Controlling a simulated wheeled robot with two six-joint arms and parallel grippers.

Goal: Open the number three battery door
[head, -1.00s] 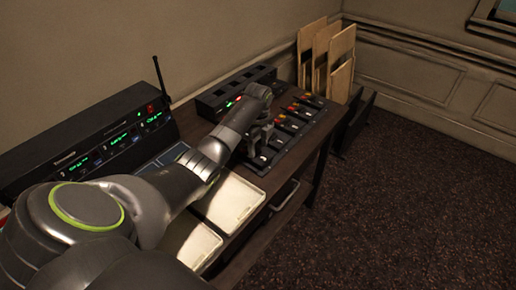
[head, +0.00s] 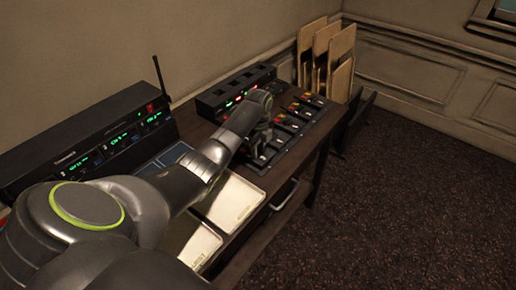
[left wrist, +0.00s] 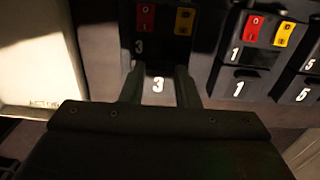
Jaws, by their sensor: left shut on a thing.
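The number three battery door (left wrist: 157,87) is a dark panel with a white 3, between the two fingertips of my left gripper (left wrist: 158,90) in the left wrist view. The gripper is shut on it. Above it is its dark unit, with another 3, a red button (left wrist: 146,17) and a yellow button (left wrist: 184,20). In the head view my left gripper (head: 257,150) reaches down to the near end of the row of units, and my wrist hides much of that unit. I cannot tell how far the door is open. My right gripper is out of view.
A unit marked 1 (left wrist: 239,70) and one marked 5 sit to the right. The row of units (head: 295,120) runs toward the wooden boards (head: 326,58). A black radio receiver rack (head: 95,140) and pale trays (head: 235,203) share the desk. The floor at right is clear.

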